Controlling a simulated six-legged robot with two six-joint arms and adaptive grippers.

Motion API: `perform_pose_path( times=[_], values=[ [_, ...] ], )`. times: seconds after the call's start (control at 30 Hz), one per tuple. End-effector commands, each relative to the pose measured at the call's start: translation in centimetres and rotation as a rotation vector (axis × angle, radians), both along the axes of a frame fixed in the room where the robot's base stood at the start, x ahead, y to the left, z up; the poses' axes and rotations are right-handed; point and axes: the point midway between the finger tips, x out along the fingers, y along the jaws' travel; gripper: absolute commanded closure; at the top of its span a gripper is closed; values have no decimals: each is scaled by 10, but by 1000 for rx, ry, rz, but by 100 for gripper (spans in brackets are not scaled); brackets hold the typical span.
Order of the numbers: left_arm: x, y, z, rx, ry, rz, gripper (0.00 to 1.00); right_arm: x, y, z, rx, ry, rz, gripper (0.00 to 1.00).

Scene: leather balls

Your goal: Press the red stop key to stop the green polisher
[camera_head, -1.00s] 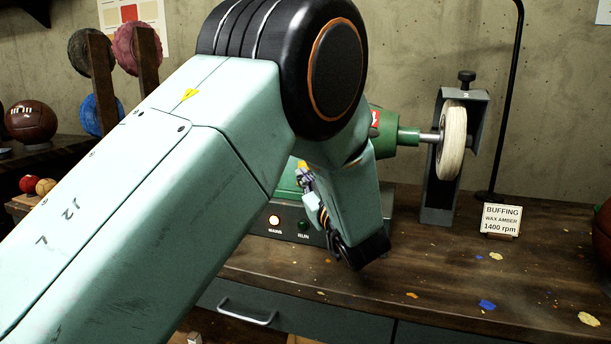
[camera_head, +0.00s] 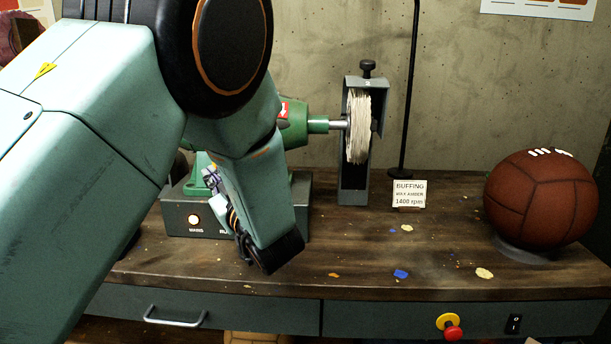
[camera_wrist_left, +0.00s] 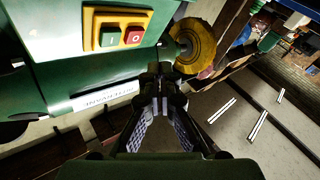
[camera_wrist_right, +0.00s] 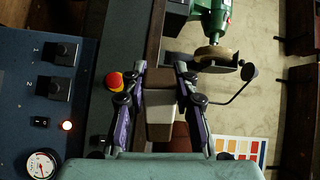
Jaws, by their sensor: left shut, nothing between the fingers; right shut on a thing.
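The green polisher (camera_head: 294,122) stands on a grey base on the bench, partly hidden behind my left arm. In the left wrist view its green body (camera_wrist_left: 60,55) carries a yellow switch box with a green key (camera_wrist_left: 110,39) and the red stop key (camera_wrist_left: 134,37), marked O. My left gripper (camera_wrist_left: 163,72) is shut and empty, its tips below and to the right of the red key in that picture, apparently apart from it. In the right wrist view, my right gripper (camera_wrist_right: 160,80) is shut on a pale block (camera_wrist_right: 160,118); it is out of the head view.
A pale buffing wheel (camera_head: 358,126) sits on the polisher's shaft. A sign (camera_head: 408,194) and a brown leather ball (camera_head: 540,197) stand to the right. A red mushroom button (camera_head: 453,333) and a black rocker switch (camera_head: 514,324) are on the bench front. The front right bench top is mostly clear.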

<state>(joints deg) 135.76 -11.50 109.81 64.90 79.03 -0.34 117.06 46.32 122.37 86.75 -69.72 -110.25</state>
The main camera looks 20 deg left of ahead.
Motion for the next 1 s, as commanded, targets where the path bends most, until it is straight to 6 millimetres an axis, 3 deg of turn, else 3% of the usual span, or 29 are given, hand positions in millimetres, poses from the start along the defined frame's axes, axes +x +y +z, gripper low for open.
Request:
perform_pose_path(
  times=[0.33,1.0],
  values=[
    [-24,-5,7,1,0,0,100,0,0,13,1,-1,0,100],
    [-24,-5,5,0,0,1,100,0,0,13,1,-1,0,100]
  ],
)
